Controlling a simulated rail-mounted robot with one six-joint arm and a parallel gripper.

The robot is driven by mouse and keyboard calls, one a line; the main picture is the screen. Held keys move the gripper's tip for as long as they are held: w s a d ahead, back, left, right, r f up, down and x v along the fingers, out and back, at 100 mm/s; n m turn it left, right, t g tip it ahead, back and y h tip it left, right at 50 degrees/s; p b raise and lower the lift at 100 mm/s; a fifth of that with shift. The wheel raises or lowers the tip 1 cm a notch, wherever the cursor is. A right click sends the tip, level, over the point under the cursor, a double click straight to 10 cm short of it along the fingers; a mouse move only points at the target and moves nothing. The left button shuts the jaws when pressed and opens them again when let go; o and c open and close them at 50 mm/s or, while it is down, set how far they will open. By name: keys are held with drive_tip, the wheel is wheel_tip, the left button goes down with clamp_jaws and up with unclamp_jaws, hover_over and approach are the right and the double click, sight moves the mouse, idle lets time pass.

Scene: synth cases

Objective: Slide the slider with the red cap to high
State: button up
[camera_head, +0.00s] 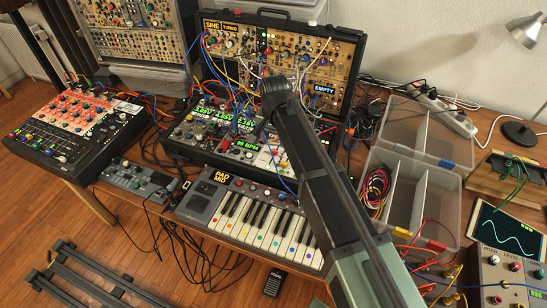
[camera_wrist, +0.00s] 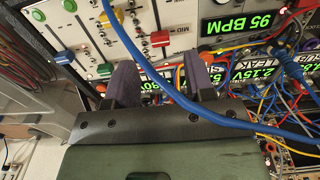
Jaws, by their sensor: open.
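In the wrist view, a slider with a red cap (camera_wrist: 160,38) sits on a pale panel (camera_wrist: 125,25) beside the printed word MID. A green cap (camera_wrist: 105,70) and a blue cap (camera_wrist: 64,57) are to its left on the same panel. My gripper (camera_wrist: 160,66) is open, with its two dark fingers apart and the red cap beyond the gap between them. No contact with the cap shows. In the head view, my arm hides part of the pale panel (camera_head: 270,160), and the gripper's fingers cannot be made out.
A blue cable (camera_wrist: 165,85) crosses in front of my gripper in the wrist view. More patch cables (camera_head: 225,95) hang over the synth case. A small keyboard (camera_head: 245,215) lies in front of the case, and clear plastic bins (camera_head: 430,180) stand at its right.

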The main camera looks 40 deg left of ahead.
sight(274, 150)
wheel_tip(274, 150, down, 5)
drive_tip(key=b, duration=0.3)
drive_tip(key=shift+f, duration=0.15)
clamp_jaws()
